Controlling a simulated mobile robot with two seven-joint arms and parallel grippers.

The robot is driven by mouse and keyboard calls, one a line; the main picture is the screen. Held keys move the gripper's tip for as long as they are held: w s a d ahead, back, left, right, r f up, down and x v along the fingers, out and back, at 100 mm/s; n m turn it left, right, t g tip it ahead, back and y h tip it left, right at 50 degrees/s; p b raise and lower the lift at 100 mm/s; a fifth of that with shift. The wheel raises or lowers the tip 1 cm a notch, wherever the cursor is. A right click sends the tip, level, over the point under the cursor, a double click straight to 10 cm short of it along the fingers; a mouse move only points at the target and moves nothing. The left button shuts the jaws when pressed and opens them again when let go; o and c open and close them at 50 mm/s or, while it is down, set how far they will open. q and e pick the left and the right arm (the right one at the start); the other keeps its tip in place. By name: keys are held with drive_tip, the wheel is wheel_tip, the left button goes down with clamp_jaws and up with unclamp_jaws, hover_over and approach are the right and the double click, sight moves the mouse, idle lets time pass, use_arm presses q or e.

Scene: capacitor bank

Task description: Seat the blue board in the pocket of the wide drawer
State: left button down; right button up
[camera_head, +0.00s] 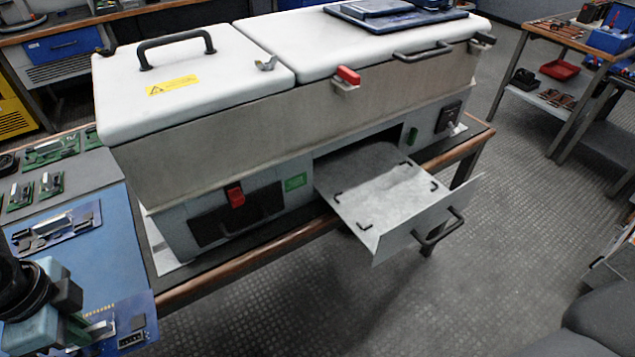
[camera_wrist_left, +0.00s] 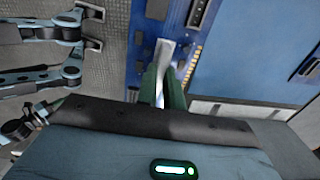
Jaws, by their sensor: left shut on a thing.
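My left gripper (camera_head: 78,328) is at the lower left in the head view, over the blue mat. In the left wrist view its fingers (camera_wrist_left: 165,85) are shut on a silver upright part of the blue board (camera_wrist_left: 150,48). Part of this board also shows in the head view (camera_head: 133,334); the gripper and the frame edge hide the rest. I cannot tell whether the board touches the mat. The wide drawer (camera_head: 402,238) stands pulled out of the white-topped cabinet. Its floor has black corner marks around the empty pocket (camera_head: 388,190). My right gripper is not clearly identifiable.
The cabinet (camera_head: 215,175) stands on a wood-edged bench between my left gripper and the drawer. A closed black-fronted drawer (camera_head: 237,213) is at its left. Another board (camera_head: 58,228) lies on the blue mat (camera_head: 105,255). Open floor (camera_head: 330,290) lies before the bench.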

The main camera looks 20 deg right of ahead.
idle(0.5)
